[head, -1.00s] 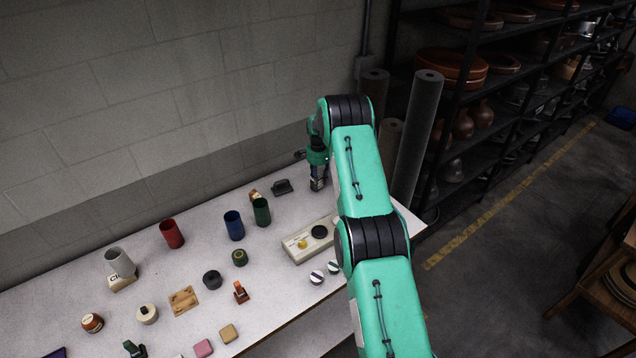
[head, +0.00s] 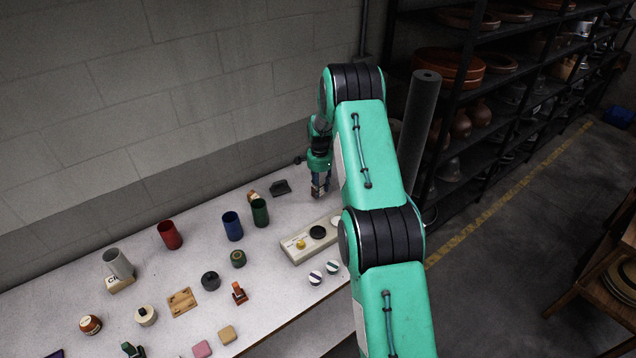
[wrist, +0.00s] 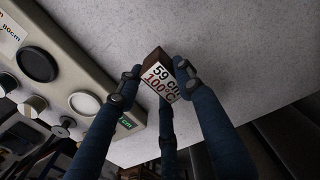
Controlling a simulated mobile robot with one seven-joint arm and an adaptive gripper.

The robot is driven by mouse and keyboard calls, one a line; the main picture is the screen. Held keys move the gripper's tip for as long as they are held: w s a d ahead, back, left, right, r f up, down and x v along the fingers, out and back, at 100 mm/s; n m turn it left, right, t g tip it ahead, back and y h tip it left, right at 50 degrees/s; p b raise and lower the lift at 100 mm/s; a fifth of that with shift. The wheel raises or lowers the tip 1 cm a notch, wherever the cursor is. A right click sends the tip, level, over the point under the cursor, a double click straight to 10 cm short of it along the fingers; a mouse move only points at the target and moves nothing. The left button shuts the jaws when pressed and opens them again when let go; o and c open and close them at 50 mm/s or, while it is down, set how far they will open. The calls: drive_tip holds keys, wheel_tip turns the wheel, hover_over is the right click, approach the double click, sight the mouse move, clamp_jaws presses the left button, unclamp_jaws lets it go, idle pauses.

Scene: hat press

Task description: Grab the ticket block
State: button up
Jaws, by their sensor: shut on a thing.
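The ticket block (wrist: 158,75) is a small brown block with a white label reading "59 cm" and "100°C". It shows in the wrist view between the fingers of my gripper (wrist: 157,70), which is shut on it. The bare grey tabletop lies behind it. In the head view my gripper (head: 320,188) points down at the far right part of the table, just behind the control panel. The block is small there and partly hidden by the fingers. I cannot tell how high it is above the table.
The control panel (head: 296,250) with round buttons lies in front of my gripper. Green (head: 260,212), blue (head: 233,226) and red (head: 169,234) cups stand to the left. A dark holder (head: 280,188) is close by on the left.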

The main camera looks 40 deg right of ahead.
drive_tip(key=s+a, duration=0.3)
drive_tip(key=s, duration=0.3)
drive_tip(key=shift+s+r, duration=0.3)
drive_tip(key=shift+r, duration=0.05)
